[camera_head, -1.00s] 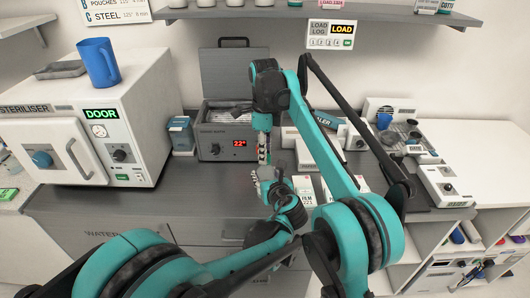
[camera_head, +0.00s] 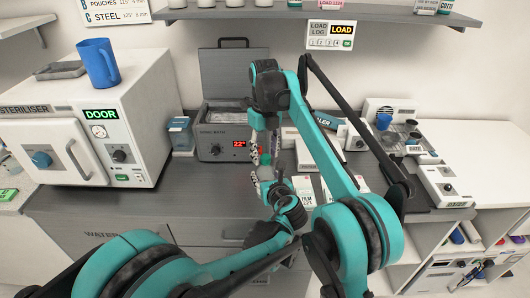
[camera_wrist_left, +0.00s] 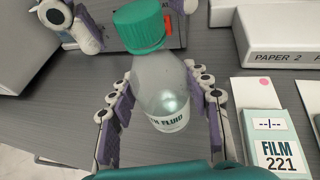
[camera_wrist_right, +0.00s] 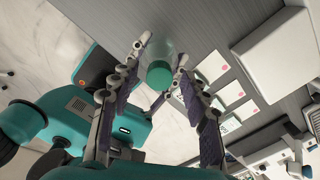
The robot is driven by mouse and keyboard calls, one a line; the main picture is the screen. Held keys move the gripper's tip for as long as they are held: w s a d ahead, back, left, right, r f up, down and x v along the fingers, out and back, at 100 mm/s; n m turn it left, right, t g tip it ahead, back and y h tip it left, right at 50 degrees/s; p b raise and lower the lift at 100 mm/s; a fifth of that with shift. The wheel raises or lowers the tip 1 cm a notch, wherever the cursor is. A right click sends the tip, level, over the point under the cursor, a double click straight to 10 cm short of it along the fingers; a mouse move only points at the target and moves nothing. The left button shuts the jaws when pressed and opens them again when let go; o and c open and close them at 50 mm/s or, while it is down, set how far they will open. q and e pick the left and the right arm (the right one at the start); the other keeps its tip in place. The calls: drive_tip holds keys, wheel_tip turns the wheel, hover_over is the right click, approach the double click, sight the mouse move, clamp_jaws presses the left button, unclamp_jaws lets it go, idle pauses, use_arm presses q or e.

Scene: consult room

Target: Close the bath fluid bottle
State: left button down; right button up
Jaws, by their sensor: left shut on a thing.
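The bath fluid bottle (camera_wrist_left: 160,88) is clear with a white label and stands roughly upright. My left gripper (camera_head: 262,184) is shut on its body, one finger on each side in the left wrist view. The green cap (camera_wrist_left: 140,30) sits on top of the bottle; how tightly it is seated cannot be told. My right gripper (camera_head: 265,148) points down from above, with its fingers open on either side of the cap. In the right wrist view the cap (camera_wrist_right: 159,74) shows between the spread fingers, with gaps on both sides. The arms hide much of the bottle in the head view.
The grey bath (camera_head: 222,140) with its lid up stands just behind the grippers. The white steriliser (camera_head: 130,110) is at left. The counter's left front (camera_head: 100,205) is clear.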

drive_tip(key=shift+r, duration=2.25)
drive_tip(key=shift+c, duration=0.3)
